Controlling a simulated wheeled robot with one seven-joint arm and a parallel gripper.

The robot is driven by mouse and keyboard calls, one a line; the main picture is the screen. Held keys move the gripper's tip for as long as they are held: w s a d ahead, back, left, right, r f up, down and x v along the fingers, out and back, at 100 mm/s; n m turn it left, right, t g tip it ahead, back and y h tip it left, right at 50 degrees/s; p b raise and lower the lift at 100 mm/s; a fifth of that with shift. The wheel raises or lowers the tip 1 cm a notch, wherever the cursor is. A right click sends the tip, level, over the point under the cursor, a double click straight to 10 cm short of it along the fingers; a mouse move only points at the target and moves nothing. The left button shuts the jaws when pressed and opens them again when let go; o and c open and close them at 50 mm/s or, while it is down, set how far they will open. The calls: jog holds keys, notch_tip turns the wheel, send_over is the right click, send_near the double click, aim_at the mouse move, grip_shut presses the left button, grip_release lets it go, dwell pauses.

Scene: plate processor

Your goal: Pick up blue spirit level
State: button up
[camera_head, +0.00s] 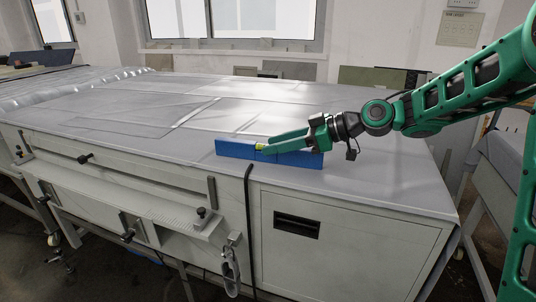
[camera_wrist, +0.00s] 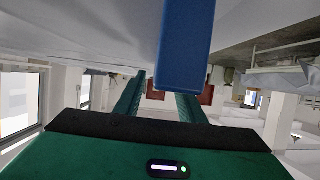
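The blue spirit level (camera_head: 236,149) lies along the front part of the grey table top in the head view. Its right part is partly covered by my gripper. My gripper (camera_head: 263,147) reaches in from the right, with its green fingers running along the level's length, close to its top. In the wrist view, which looks upside down, the near end of the level (camera_wrist: 184,55) hangs from the top and overlaps the fingers. My gripper's fingers (camera_wrist: 172,93) are apart with a gap between them. I cannot tell whether they touch the level; it is not clasped.
The table (camera_head: 110,110) has a broad clear top behind and left of the level. Its front carries a ledge with knobs (camera_head: 125,195), and a dark strap (camera_head: 249,220) hangs down the front. Low panels (camera_head: 372,76) stand along the back edge.

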jog(key=shift+a, duration=0.1)
grip_shut()
